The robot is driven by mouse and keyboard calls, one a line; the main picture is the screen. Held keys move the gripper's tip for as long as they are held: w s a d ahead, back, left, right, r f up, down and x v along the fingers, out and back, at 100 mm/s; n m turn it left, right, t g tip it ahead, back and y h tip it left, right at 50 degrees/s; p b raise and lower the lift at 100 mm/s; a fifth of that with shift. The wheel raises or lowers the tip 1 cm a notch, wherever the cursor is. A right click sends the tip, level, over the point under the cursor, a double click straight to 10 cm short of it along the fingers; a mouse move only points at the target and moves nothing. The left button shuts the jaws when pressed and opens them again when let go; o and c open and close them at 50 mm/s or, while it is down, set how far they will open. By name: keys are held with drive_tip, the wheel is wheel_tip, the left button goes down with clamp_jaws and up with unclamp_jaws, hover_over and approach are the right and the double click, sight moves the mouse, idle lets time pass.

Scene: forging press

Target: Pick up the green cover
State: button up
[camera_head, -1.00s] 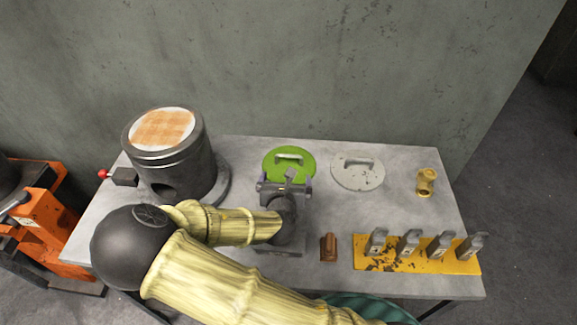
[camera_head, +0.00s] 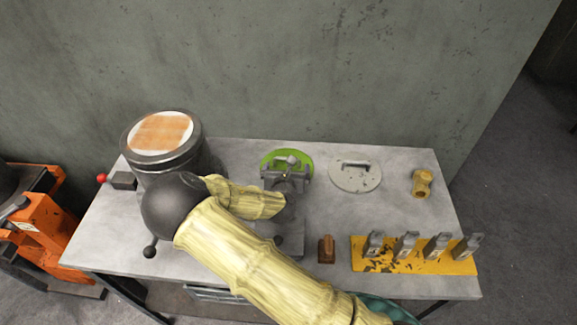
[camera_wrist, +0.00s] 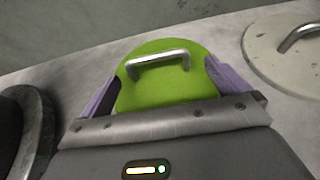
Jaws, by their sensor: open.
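The green cover (camera_head: 304,158) is a round disc with a metal bar handle. It lies flat near the back of the grey table, partly hidden by my gripper (camera_head: 287,166) in the head view. In the wrist view the green cover (camera_wrist: 150,88) and its handle (camera_wrist: 158,60) lie straight ahead. My gripper (camera_wrist: 158,88) is open, with its purple-lined fingers to the left and right of the cover in that view. Nothing is between the fingertips that they grip. Whether the fingers touch the cover cannot be told.
A grey round cover (camera_head: 355,178) with a handle lies just right of the green one. A dark cylinder (camera_head: 165,150) stands at the left. A brass fitting (camera_head: 422,183), a brown block (camera_head: 327,249) and a yellow plate (camera_head: 400,257) with several grey pieces are to the right.

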drive_tip(key=x, duration=0.3)
drive_tip(key=shift+a+f, duration=0.15)
drive_tip(key=shift+a, duration=0.05)
drive_tip(key=shift+d, duration=0.1)
drive_tip(key=shift+w, duration=0.15)
drive_tip(key=c, duration=1.3)
